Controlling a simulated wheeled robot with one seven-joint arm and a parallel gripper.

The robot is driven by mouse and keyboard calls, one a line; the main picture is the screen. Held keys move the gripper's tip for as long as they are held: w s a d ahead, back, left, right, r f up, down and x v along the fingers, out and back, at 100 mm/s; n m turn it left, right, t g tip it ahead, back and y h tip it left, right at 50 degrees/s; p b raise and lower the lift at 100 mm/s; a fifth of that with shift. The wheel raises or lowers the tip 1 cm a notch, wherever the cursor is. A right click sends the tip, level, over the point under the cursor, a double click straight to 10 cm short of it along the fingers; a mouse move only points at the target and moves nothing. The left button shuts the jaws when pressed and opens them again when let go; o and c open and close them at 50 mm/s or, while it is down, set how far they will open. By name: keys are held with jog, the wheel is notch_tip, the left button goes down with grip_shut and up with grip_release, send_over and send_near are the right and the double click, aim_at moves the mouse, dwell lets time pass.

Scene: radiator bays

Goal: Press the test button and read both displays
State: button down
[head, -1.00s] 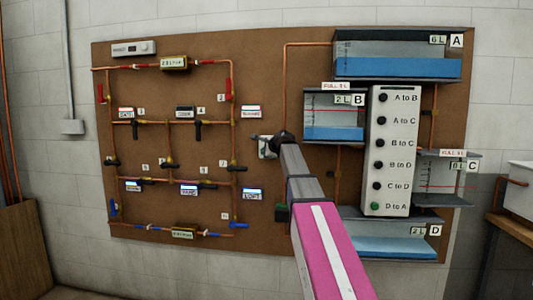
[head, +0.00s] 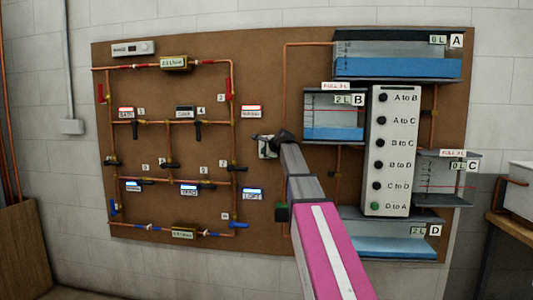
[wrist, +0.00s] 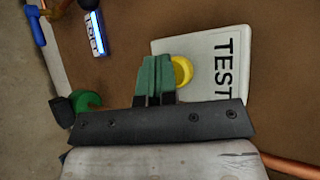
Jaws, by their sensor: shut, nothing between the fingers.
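The white TEST plate (wrist: 208,52) carries a yellow round button (wrist: 184,70). In the wrist view my gripper (wrist: 158,62) is shut, its green fingertips covering the button's left side. I cannot tell whether they touch it. In the head view my gripper (head: 282,138) is at the plate (head: 264,153), mid-board, and hides the button. An upper brass-coloured meter (head: 175,63) sits on the top pipe and a lower one (head: 184,234) on the bottom pipe. Both have small pale displays whose digits are too blurred to read surely.
A brown board (head: 270,80) carries copper pipes with several valves and labels. On the right are water tanks A (head: 395,68), B (head: 333,132), C (head: 437,187) and D (head: 390,246) around a grey button panel (head: 393,205). A white basin (head: 520,185) stands at far right.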

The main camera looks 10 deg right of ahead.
jog(key=shift+w+d, duration=0.1)
jog(key=shift+w, duration=0.3)
dwell(0.3)
jog(key=shift+s, duration=0.15)
jog(key=shift+s+a, duration=0.25)
jog(key=shift+s, duration=0.5)
jog(key=shift+s, duration=0.1)
jog(key=s, duration=0.1)
jog(key=s+a, duration=0.1)
jog(key=s, duration=0.2)
jog(key=shift+s+a, duration=0.3)
dwell(0.7)
